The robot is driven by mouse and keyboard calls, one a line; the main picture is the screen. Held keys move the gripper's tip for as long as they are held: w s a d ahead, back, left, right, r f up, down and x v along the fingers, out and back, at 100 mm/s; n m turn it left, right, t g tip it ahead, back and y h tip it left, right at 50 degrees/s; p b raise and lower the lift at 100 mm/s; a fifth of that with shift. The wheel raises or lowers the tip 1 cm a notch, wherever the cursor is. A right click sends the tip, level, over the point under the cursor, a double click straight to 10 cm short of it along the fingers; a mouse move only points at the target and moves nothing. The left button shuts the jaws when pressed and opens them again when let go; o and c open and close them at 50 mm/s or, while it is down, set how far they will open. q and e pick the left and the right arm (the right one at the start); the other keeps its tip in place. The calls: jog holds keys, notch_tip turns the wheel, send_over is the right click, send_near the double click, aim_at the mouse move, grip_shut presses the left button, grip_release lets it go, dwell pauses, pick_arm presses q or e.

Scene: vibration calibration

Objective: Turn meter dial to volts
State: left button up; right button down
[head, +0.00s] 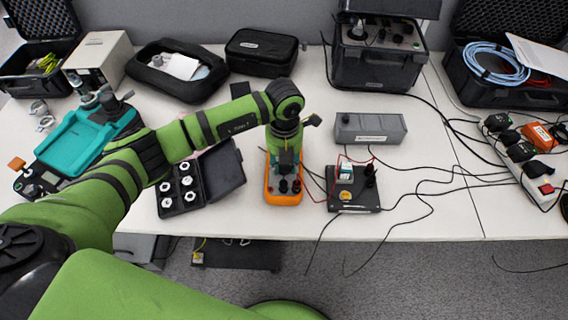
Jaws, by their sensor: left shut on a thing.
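The orange multimeter (284,198) lies on the white table near its front edge, in the middle of the head view. My left gripper (287,158) points down over the meter's upper part, where the dial would be. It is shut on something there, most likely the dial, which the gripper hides. The dial's setting and the meter's display cannot be read. My right gripper is not in view.
A black board (354,188) with red and black leads stands right of the meter. A grey box (370,128) sits behind it. An open black case (182,192) with several white round parts lies left. Loose cables cross the table at right.

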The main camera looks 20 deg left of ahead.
pick_arm(q)
jog(key=m+b, duration=0.2)
jog(key=m, duration=0.1)
jog(key=shift+w+f+m+b, duration=0.1)
jog(key=shift+m+b, duration=0.2)
jog(key=shift+b, duration=0.1)
jog(key=shift+d+m+b, duration=0.1)
jog(key=shift+m+b, duration=0.4)
jog(key=shift+m, duration=0.2)
jog(key=o, duration=1.1)
notch_tip(320, 180, up, 12)
jog(key=shift+r, duration=0.15)
